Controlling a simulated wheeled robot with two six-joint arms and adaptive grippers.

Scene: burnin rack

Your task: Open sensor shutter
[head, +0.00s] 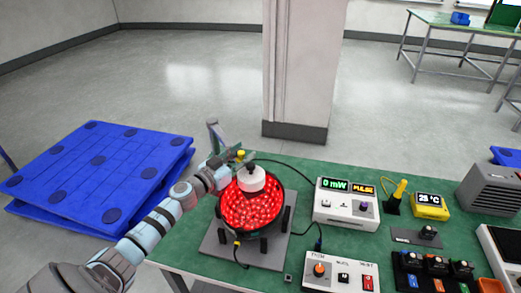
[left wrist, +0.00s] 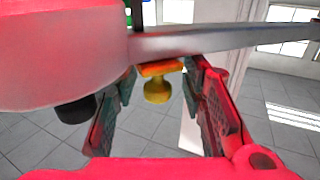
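The sensor head is a white round housing (head: 251,180) above a black round fixture (head: 281,205) filled with glowing red parts. A yellow knob (head: 240,154) shows at the far left side of the housing. In the left wrist view the yellow knob (left wrist: 157,92) hangs under an orange tab beneath a grey arm (left wrist: 210,40). My left gripper (head: 232,160) reaches in from the left beside the housing. Its dark fingers (left wrist: 158,95) stand apart on either side of the knob, with visible gaps. The shutter's own position is hard to tell. My right gripper is not in view.
A white meter (head: 346,211) reading 0 mW stands right of the fixture. A switch box (head: 340,279) sits at the front. A yellow temperature display (head: 430,206) and grey heater-like box (head: 492,190) are further right. Blue pallets (head: 95,170) lie left of the table.

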